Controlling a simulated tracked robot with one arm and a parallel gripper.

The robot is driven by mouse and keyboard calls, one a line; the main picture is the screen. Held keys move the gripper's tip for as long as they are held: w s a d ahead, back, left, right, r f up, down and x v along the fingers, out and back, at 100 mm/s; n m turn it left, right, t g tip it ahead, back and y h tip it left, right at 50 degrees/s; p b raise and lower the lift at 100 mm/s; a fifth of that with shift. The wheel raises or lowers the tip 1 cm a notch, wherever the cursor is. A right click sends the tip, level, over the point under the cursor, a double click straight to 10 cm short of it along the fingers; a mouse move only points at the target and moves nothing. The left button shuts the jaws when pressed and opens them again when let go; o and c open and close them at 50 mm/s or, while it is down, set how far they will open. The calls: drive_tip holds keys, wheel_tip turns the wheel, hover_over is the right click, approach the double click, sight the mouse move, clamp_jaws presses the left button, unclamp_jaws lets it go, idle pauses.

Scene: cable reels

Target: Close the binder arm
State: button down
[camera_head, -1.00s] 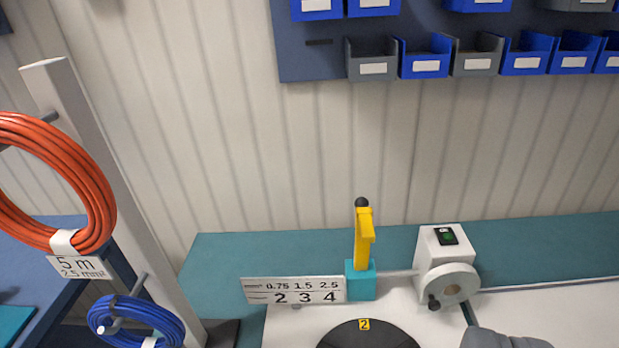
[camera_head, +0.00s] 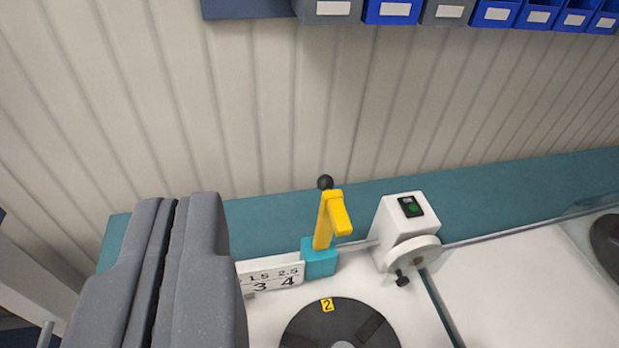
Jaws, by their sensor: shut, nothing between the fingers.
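The binder arm (camera_head: 326,220) is a yellow lever with a black ball knob on top. It stands raised, nearly upright, on a teal block (camera_head: 320,258) at the back of the white worktop. My gripper (camera_head: 172,262) is large and grey at the lower left. Its two fingers lie close together with a narrow dark gap line, and nothing shows between them. It is left of the binder arm and apart from it in the picture. It covers the left part of the number plate (camera_head: 272,276).
A white machine with a round crank wheel (camera_head: 414,252) stands right of the binder arm. A black disc (camera_head: 340,328) marked 2 lies in front. Another dark disc (camera_head: 607,244) is at the right edge. Blue and grey bins (camera_head: 395,10) hang on the wall above.

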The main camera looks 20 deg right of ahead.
drive_tip(key=w+d+f+n+g+h+p, duration=0.15)
drive_tip(key=w+f+n+h, duration=0.4)
drive_tip(key=w+f, duration=0.85)
drive_tip(key=w+d+f+n+g+h+p, duration=0.1)
drive_tip(key=w+f+n+g+h+p, duration=0.35)
drive_tip(key=w+f, duration=1)
drive_tip(key=w+d+f+n+t+h+b, duration=0.1)
drive_tip(key=d+f+t+b, duration=0.1)
drive_tip(key=d, duration=0.6)
drive_tip(key=shift+w+d+f+b, duration=0.2)
drive_tip(key=shift+w+d+b, duration=0.1)
drive_tip(key=shift+d+b, duration=0.15)
